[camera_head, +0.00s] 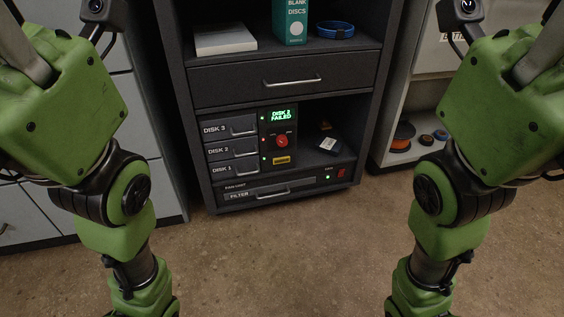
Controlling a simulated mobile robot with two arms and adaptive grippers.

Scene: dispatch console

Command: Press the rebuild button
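A dark cabinet (184,75) stands ahead, with a disk unit low inside it. Three disk drawers labelled DISK 3 (216,129), DISK 2 (219,151) and DISK 1 (221,170) are stacked at its left. A small screen (282,115) reads "DISK 2 FAILED" in green. Below it is a red round knob (282,141), and under that a yellow labelled piece (282,160), its text too small to read. I cannot tell for sure which part is the rebuild button. My green arms hang at both sides; neither gripper shows.
A fan unit with a FILTER drawer (255,193) and a red switch (341,173) sits at the bottom. A closed drawer (290,80) is above. A small box (328,145) lies right of the panel. The floor (285,260) in front is clear.

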